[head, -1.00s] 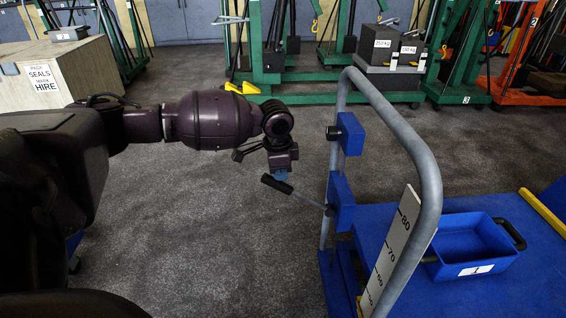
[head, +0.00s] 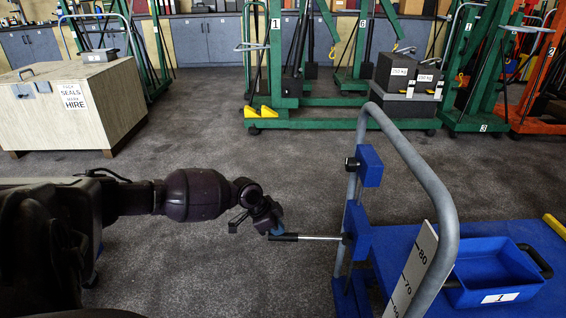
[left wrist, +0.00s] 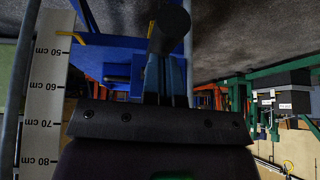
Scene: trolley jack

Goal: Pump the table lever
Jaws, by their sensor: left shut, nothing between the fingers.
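The table lever has a black grip (head: 284,237) and a thin metal rod that runs right to a blue block (head: 357,230) on the table's frame. The lever lies about level. My left gripper (head: 277,230) is shut and empty, with its blue fingertips at the grip, seemingly resting on it from above. My right gripper is not in view.
The table's grey tube handle (head: 432,185) rises right of the lever, beside a white height scale (head: 415,275). A blue tray (head: 495,275) sits on the blue tabletop (head: 400,240). A wooden crate (head: 60,115) and green lifting frames (head: 340,124) stand behind. The carpet between is clear.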

